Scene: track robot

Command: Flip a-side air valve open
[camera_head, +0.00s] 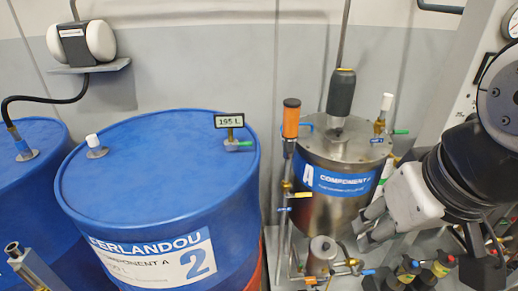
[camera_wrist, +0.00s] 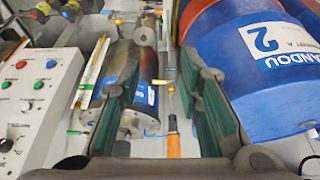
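The steel tank labelled A, Component A (camera_head: 335,211), stands right of centre in the head view and shows between my fingers in the wrist view (camera_wrist: 145,62). Small coloured valve handles sit around it: a blue one (camera_head: 305,127) by the orange-topped pipe (camera_head: 291,118), a green one (camera_head: 401,132) on the lid's right, and yellow ones (camera_head: 287,185) lower on the pipe. I cannot tell which is the a-side air valve. My gripper (camera_head: 370,225) is right of the tank. In the wrist view my gripper (camera_wrist: 165,85) is open, with nothing held between its green pads.
A large blue drum (camera_head: 150,160) with a 195 L display (camera_head: 229,121) stands left of the tank. A control panel (camera_wrist: 35,110) with buttons is at the left of the wrist view. More small valves (camera_head: 405,268) sit low on the right. Pipes crowd the tank.

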